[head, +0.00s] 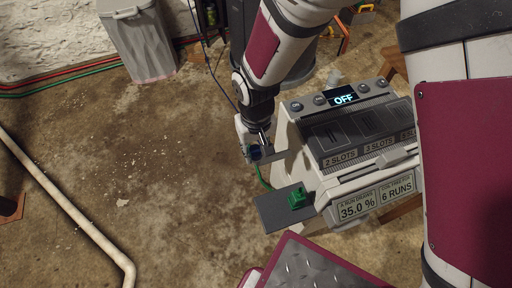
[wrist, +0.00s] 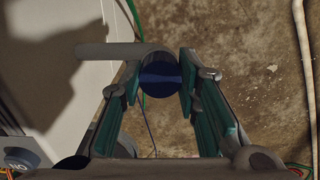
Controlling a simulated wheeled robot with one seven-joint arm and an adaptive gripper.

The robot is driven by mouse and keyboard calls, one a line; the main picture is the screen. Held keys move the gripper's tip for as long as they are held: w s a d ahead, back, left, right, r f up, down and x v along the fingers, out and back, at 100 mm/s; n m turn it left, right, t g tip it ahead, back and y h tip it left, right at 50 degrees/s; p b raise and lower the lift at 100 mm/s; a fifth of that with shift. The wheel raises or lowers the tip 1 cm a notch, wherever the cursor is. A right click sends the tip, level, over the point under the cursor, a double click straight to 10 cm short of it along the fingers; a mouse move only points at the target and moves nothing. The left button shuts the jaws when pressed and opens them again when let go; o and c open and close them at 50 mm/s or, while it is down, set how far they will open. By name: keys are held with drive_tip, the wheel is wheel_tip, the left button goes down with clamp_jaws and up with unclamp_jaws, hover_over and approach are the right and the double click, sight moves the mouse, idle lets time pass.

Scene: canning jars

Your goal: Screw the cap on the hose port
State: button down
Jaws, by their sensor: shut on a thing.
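The blue cap (wrist: 160,78) is between my gripper's fingertips (wrist: 160,84) in the wrist view, its round dark face toward the camera. My gripper (head: 257,150) is shut on it beside the left side of the white machine, where the cap (head: 256,149) shows small and partly covered. A grey pipe (wrist: 105,50), which looks like the hose port, comes from the machine's side and meets a grey round piece right behind the cap. I cannot tell whether the cap is seated on the port or only lined up against it.
The white machine (head: 365,160) has a display reading OFF. A grey shelf (head: 270,212) with a green piece (head: 297,198) on it juts out below my gripper. A green hose (head: 263,178) hangs there. A grey bin (head: 142,45) stands at the back left. The concrete floor to the left is mostly clear.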

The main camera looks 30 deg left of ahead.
drive_tip(key=shift+m, duration=0.6)
drive_tip(key=m+p, duration=0.1)
drive_tip(key=m, duration=0.3)
drive_tip(key=shift+m, duration=0.3)
drive_tip(key=shift+r+m+p, duration=0.15)
drive_tip(key=shift+m+p, duration=0.5)
drive_tip(key=shift+m, duration=0.15)
drive_tip(key=shift+m+p, duration=0.45)
drive_tip(key=shift+m, duration=1.05)
drive_tip(key=shift+p, duration=0.4)
